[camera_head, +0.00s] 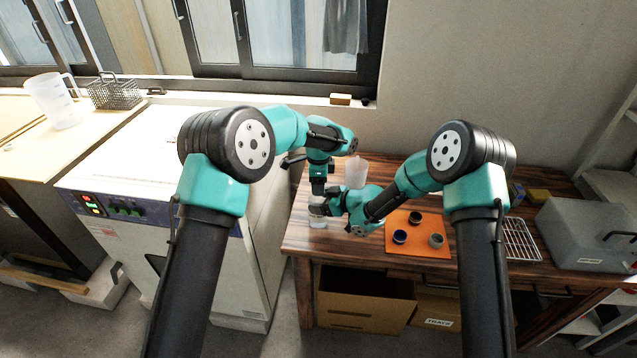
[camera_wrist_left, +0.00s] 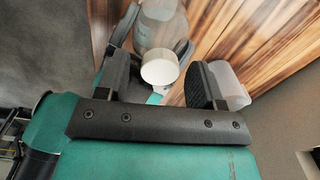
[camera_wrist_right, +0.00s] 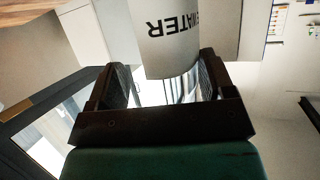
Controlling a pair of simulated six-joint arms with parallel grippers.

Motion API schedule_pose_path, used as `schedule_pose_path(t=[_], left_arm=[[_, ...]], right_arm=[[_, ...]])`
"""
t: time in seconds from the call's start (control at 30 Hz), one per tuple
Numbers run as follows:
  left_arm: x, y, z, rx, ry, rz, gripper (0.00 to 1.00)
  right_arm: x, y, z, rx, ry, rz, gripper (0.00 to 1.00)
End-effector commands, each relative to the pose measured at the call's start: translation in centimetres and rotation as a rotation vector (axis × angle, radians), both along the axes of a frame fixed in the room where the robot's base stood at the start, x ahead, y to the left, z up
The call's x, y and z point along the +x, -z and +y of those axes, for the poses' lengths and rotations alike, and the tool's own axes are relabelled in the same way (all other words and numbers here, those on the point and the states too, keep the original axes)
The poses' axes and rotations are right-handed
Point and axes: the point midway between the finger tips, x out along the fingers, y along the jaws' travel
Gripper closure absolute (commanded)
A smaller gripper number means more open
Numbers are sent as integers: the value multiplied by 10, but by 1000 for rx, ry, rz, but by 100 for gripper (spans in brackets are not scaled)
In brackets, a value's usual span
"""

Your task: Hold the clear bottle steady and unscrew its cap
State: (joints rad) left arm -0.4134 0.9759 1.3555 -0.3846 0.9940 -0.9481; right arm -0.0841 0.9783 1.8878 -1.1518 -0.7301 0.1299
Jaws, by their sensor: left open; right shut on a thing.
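The clear bottle (camera_head: 317,219) stands near the left end of the wooden table; my grippers partly hide it in the head view. In the left wrist view the bottle (camera_wrist_left: 163,28) has a round white cap (camera_wrist_left: 160,68). My right gripper (camera_head: 330,207) reaches it from the right and is shut on its body. The right wrist view shows the bottle's label (camera_wrist_right: 176,28), with "WATER" upside down, between the fingers (camera_wrist_right: 162,82). My left gripper (camera_head: 318,192) points down over the bottle. Its open fingers (camera_wrist_left: 162,80) are apart, with the cap in the gap and visible space on both sides.
A translucent white beaker (camera_head: 356,172) stands close behind my right gripper. An orange mat (camera_head: 427,247) with small dark-sided jars lies to the right, then a wire rack (camera_head: 521,240) and a grey box (camera_head: 590,235). The white oven (camera_head: 215,265) stands left of the table.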

Motion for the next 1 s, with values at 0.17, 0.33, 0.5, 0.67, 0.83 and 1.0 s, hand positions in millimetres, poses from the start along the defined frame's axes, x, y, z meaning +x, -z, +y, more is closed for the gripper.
schedule_pose_path(t=[0.17,0.33,0.5,0.67,0.83,1.0], left_arm=[[0,-13,0,-1,0,-3,38],[1,-32,0,-1,-1,-2,38],[0,-44,0,-1,-1,-1,38],[0,-45,0,0,0,0,38],[0,-48,0,0,8,-1,41],[1,-71,-1,-1,78,-3,41]], right_arm=[[0,0,0,0,0,0,91],[0,0,0,0,0,0,91],[0,0,0,0,0,0,91],[0,0,0,0,0,0,91],[0,0,0,0,0,0,91],[0,0,0,0,0,0,91]])
